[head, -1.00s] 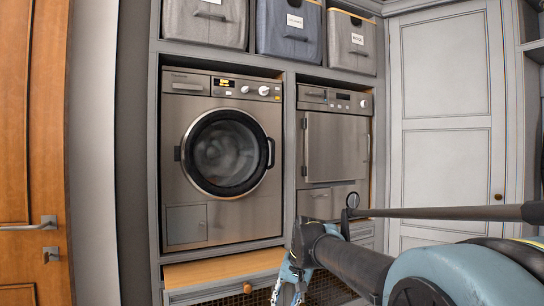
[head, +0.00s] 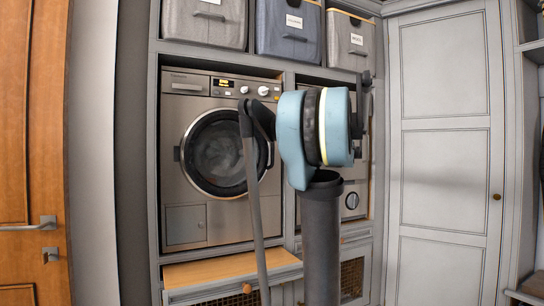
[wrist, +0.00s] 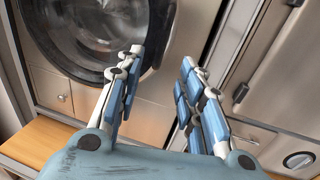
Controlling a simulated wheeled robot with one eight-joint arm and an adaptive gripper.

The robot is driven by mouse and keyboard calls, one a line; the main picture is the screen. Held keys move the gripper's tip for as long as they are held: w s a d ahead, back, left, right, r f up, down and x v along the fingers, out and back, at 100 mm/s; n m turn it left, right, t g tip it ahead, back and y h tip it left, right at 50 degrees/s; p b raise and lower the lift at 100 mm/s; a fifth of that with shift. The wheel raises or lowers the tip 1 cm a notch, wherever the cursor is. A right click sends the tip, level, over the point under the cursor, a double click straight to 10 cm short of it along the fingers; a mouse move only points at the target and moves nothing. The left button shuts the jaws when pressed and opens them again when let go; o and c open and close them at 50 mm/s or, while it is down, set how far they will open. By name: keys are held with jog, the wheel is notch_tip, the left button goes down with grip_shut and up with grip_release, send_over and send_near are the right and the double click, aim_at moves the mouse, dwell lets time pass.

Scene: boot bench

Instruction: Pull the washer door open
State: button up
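The steel washer (head: 185,228) stands in a grey cabinet in the head view. Its round glass door (head: 218,155) looks closed, with laundry visible behind the glass. In the wrist view the dark-rimmed door (wrist: 85,30) fills the upper left. My gripper (wrist: 162,57) is open and empty, its two blue-padded fingers spread apart. The left finger overlaps the door's right rim in the picture; I cannot tell whether it touches. My arm hides the gripper in the head view.
A second steel appliance stands right of the washer, also in the wrist view (wrist: 290,65). A wooden ledge (head: 225,270) runs below the washer. Fabric bins (head: 288,35) sit above. A wooden door (head: 35,120) is at left, a tall grey cabinet (head: 445,150) at right.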

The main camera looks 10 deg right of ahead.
aim_at(273, 161)
jog(key=x, duration=1.7)
jog(key=shift+w+d+r, duration=0.2)
jog(key=shift+w+r, duration=0.1)
jog(key=shift+r, duration=0.1)
grip_shut()
